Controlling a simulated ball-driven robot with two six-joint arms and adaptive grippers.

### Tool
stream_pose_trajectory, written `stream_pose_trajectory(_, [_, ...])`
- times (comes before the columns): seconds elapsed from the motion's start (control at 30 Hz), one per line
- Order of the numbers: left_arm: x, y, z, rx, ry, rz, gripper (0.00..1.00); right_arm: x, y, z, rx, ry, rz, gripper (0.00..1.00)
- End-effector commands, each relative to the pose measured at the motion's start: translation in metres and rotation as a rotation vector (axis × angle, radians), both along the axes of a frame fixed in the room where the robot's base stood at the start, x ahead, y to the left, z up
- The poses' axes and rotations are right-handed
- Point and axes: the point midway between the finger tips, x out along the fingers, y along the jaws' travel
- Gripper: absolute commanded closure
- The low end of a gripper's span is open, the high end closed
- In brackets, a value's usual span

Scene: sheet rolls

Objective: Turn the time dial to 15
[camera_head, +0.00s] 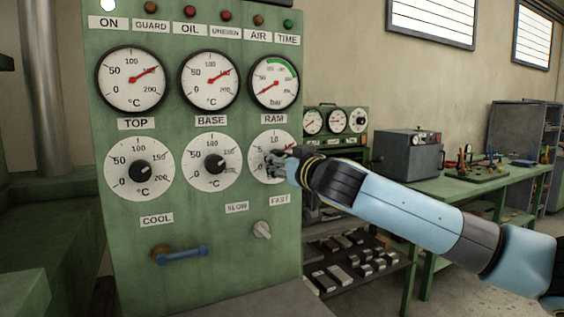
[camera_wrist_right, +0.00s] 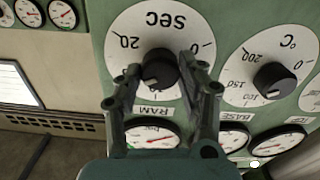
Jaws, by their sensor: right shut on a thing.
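The time dial (camera_head: 267,141) is the white disc at the right end of the lower row of dials on the green panel, under the RAM label. Its SEC face (camera_wrist_right: 165,22) fills the top middle of the right wrist view, upside down, with 20 at left and 0 at right. My right gripper (camera_wrist_right: 161,72) is shut on its black knob (camera_wrist_right: 159,70), one finger on each side. In the head view my right gripper (camera_head: 277,164) covers the knob and part of the face. The setting cannot be read clearly. My left gripper is not in view.
Two temperature dials, TOP (camera_head: 140,190) and BASE (camera_head: 210,187), sit left of the time dial. Below are a slow/fast switch (camera_head: 262,229) and a blue-handled lever (camera_head: 183,254). A green workbench (camera_head: 455,186) stands at right behind my arm.

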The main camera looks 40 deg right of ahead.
Motion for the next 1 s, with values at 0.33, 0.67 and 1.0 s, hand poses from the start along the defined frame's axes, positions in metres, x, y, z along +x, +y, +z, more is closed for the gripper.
stream_pose_trajectory(0.33, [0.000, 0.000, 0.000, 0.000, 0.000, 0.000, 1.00, -0.001, 0.000, -0.004, 0.005, 0.006, -0.002, 0.59])
stream_pose_trajectory(0.67, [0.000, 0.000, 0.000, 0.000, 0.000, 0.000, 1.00, 0.000, 0.000, -0.001, 0.002, 0.003, 0.000, 0.37])
stream_pose_trajectory(1.0, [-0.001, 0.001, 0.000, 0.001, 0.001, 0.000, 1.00, -0.028, 0.009, -0.002, -0.006, 0.006, 0.003, 0.37])
